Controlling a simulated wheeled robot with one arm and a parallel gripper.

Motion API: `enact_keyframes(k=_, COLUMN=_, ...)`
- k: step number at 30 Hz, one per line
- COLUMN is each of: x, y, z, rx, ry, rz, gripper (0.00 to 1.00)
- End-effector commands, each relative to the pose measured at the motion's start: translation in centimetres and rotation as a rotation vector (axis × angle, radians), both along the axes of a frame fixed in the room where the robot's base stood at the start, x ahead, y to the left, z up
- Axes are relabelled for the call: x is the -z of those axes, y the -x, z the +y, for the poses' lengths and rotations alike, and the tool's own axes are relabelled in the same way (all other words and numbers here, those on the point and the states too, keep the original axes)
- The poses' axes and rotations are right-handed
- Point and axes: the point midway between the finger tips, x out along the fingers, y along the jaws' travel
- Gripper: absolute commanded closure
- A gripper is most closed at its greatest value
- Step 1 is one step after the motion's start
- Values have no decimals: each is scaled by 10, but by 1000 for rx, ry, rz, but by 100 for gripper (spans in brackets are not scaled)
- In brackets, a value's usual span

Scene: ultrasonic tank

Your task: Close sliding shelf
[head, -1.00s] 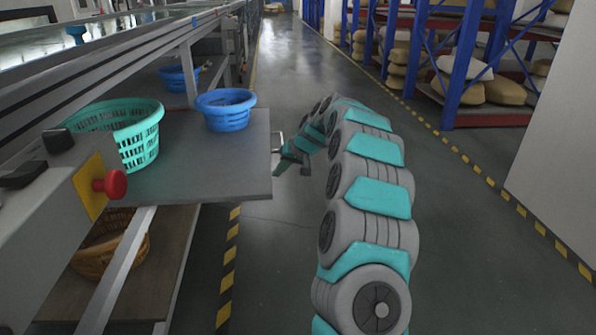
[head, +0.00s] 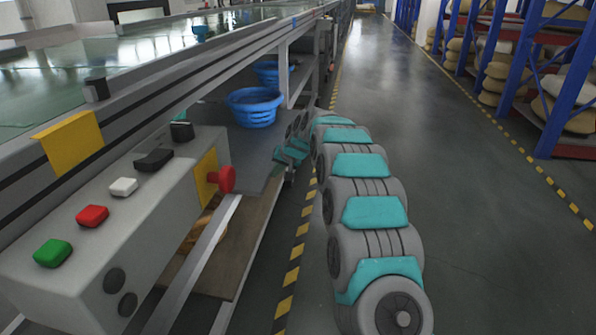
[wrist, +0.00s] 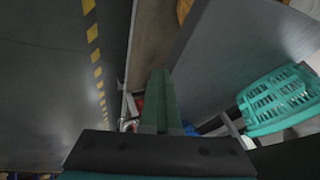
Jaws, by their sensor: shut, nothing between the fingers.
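The grey sliding shelf (head: 248,150) sits under the bench, with its outer edge close to the bench frame. It holds a blue basket (head: 254,108) and a green basket (wrist: 280,100), which is almost hidden in the head view.
A control box (head: 130,215) with a red knob (head: 226,179) stands at front left. A wooden lower shelf (head: 245,235) lies below. Another blue basket (head: 268,72) is farther back. The aisle (head: 400,120) on the right is clear, up to blue racks (head: 565,80).

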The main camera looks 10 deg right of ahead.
Motion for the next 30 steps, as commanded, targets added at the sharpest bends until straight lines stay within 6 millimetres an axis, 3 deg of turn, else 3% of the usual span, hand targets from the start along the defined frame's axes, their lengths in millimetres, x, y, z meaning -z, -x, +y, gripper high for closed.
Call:
enact_keyframes(k=6, x=-2, y=-13, z=46, rx=-3, ry=1, rz=0, gripper=100)
enact_keyframes(k=12, x=-1, y=-21, z=70, rx=-1, ry=0, rz=-2, gripper=100)
enact_keyframes(k=30, x=-1, y=-25, z=86, rx=0, ry=-3, rz=-6, gripper=100)
